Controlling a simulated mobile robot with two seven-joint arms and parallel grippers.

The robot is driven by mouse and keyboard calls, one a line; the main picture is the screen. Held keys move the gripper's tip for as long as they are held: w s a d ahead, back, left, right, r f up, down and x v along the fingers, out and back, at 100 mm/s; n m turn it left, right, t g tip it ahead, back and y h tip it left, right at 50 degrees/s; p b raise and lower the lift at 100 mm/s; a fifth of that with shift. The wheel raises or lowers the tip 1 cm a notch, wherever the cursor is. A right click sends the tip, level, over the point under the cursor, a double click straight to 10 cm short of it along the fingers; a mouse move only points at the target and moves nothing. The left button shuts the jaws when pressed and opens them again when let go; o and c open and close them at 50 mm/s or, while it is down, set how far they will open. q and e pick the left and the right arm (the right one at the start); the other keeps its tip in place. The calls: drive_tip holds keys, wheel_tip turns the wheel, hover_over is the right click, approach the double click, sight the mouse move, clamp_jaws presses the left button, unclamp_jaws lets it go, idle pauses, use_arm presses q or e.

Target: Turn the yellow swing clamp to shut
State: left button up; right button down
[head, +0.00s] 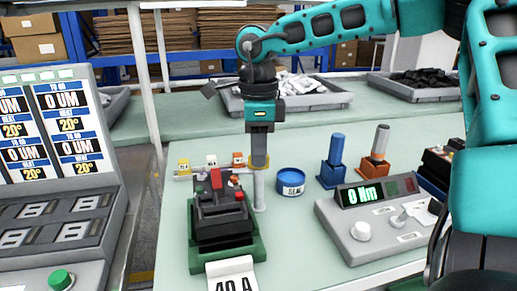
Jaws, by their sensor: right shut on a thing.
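My right gripper (259,164) points straight down just right of the dark breaker (222,210), which sits in a green holder (230,251). Its fingers are shut at the top of a grey post (259,193). The breaker has red parts on top. My left gripper is not in view.
A blue round tub (291,181) stands close right of the post. Blue (333,165) and orange (376,160) holders with upright handles stand behind a grey meter box (372,217). A "40 A" card (232,275) is in front. A panel (62,180) stands left.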

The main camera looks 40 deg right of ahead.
drive_tip(key=shift+n, duration=1.1)
drive_tip(key=c, duration=1.1)
unclamp_jaws()
use_arm(q)
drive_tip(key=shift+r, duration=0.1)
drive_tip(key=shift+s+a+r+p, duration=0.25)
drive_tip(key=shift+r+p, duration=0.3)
drive_tip(key=shift+p, duration=0.7)
use_arm(e)
wheel_tip(320, 180, up, 13)
